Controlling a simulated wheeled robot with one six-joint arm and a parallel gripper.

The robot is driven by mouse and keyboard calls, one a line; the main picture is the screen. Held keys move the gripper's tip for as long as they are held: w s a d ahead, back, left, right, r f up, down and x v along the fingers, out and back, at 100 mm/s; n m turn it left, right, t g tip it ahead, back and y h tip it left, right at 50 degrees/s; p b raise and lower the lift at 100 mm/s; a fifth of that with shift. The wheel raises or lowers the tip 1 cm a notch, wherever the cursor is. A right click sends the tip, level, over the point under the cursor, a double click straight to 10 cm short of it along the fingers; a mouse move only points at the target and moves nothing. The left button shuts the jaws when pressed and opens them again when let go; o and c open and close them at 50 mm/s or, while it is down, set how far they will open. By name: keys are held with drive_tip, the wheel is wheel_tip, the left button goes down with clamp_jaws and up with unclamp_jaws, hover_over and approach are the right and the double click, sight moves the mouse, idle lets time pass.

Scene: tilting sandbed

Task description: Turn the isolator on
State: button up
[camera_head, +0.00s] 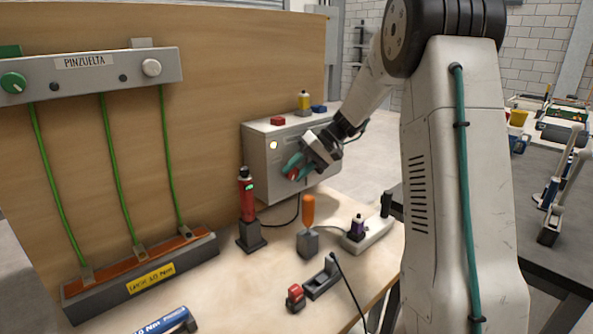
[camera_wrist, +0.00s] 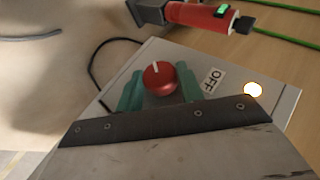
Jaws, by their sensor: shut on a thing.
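The isolator is a grey box (camera_head: 262,165) on the bench against the wooden panel. Its round red knob (camera_wrist: 160,78) has a white pointer line that points toward the top of the wrist view. A white label reading OFF (camera_wrist: 212,79) is right of the knob, and a glowing pale lamp (camera_wrist: 253,90) is farther right; the lamp also shows in the head view (camera_head: 273,145). My gripper (camera_head: 292,167) is at the box's front face. Its teal fingers (camera_wrist: 159,88) are shut on the red knob, one on each side. No ON label shows.
A red and a yellow block (camera_head: 304,100) sit on top of the box. A red handheld tool (camera_head: 246,195) stands in a holder left of it. An orange-handled tool (camera_head: 308,210) and a white power strip (camera_head: 366,236) stand in front. A black cable runs from the box.

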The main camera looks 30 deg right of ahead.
drive_tip(key=o, duration=1)
drive_tip(key=v, duration=0.8)
